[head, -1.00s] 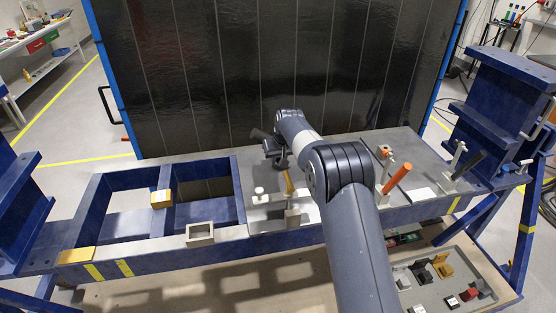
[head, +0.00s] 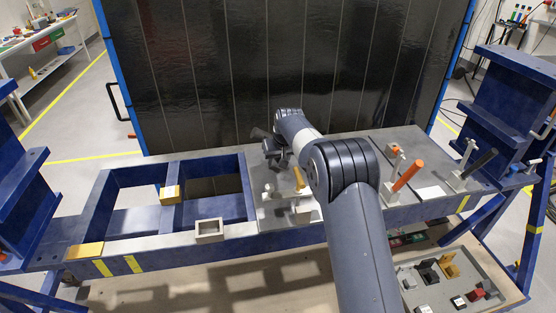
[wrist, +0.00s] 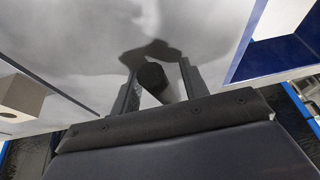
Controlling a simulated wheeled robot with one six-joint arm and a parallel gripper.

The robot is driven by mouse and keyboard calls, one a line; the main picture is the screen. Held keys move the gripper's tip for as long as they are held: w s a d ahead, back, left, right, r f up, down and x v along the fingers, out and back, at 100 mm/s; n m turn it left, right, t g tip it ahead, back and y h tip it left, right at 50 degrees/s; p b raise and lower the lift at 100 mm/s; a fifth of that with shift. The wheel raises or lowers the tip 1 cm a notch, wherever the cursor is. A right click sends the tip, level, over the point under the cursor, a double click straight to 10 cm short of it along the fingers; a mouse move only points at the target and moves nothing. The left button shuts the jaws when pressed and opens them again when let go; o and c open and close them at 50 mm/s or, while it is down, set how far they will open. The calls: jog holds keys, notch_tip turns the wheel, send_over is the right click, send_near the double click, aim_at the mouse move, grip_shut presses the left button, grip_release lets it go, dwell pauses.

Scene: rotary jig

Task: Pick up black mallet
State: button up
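In the wrist view a dark round-ended piece, which looks like part of the black mallet (wrist: 152,77), lies between the two fingers of my gripper (wrist: 161,75). A gap shows between it and the right finger, so the gripper looks open around it. The left finger is very close to it, and I cannot tell whether they touch. In the head view my gripper (head: 277,160) is low over the grey plate, left of my forearm. There the mallet cannot be told apart from the dark gripper parts.
A toggle clamp with a yellow handle (head: 299,178) stands close right of the gripper. Clamps with an orange handle (head: 406,176) and a black handle (head: 480,162) stand at right.

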jog(key=shift+o, duration=0.3)
jog(key=b+v, duration=0.2)
jog(key=v, duration=0.8)
jog(key=shift+r, duration=0.4)
jog(key=shift+s+d, duration=0.1)
jog(key=shift+d, duration=0.05)
